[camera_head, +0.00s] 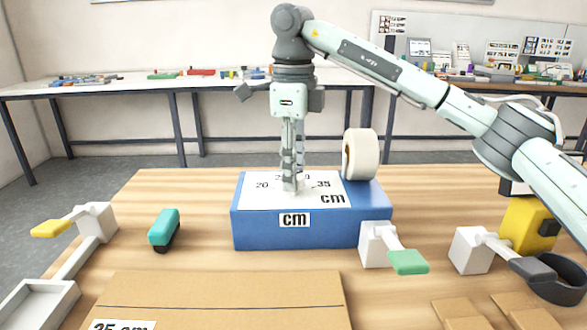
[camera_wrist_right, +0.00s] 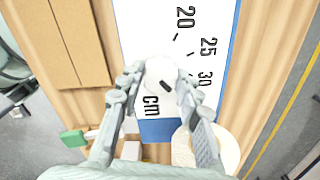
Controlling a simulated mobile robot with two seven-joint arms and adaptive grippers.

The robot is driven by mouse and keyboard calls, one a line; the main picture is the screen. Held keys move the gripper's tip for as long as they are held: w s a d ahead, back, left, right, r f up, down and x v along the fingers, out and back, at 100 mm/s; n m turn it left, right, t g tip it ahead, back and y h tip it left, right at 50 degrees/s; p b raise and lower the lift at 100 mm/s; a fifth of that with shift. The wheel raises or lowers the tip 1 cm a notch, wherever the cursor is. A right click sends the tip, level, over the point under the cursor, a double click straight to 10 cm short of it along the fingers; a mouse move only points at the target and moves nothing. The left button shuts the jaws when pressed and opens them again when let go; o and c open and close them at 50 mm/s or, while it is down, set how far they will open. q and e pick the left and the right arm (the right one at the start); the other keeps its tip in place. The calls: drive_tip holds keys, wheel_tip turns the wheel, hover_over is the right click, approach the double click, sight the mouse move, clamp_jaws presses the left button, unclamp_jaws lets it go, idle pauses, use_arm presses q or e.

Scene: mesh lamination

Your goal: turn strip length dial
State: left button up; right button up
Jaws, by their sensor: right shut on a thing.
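A blue box (camera_head: 300,232) with a white, numbered top panel (camera_head: 334,188) and a "cm" label stands on the wooden table. The strip length dial (camera_wrist_right: 156,70) is a pale round knob with a short black mark in the right wrist view. The panel's 20, 25 and 30 marks lie around it. My right gripper (camera_head: 291,186) points down over the panel and is shut on the dial, one finger on each side. In the head view the fingers largely hide the dial. My left gripper is not in view.
A white roll (camera_head: 360,154) stands on the box's right end. Levers with yellow (camera_head: 50,229) and green (camera_head: 408,262) handles and a teal tool (camera_head: 164,228) stand nearby. A cardboard sheet (camera_head: 222,296) labelled 25 cm lies in front.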

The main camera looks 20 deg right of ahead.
drive_tip(key=shift+m, duration=0.7)
drive_tip(key=o, duration=1.2)
drive_tip(key=shift+c, duration=0.2)
wheel_tip(320, 180, up, 12)
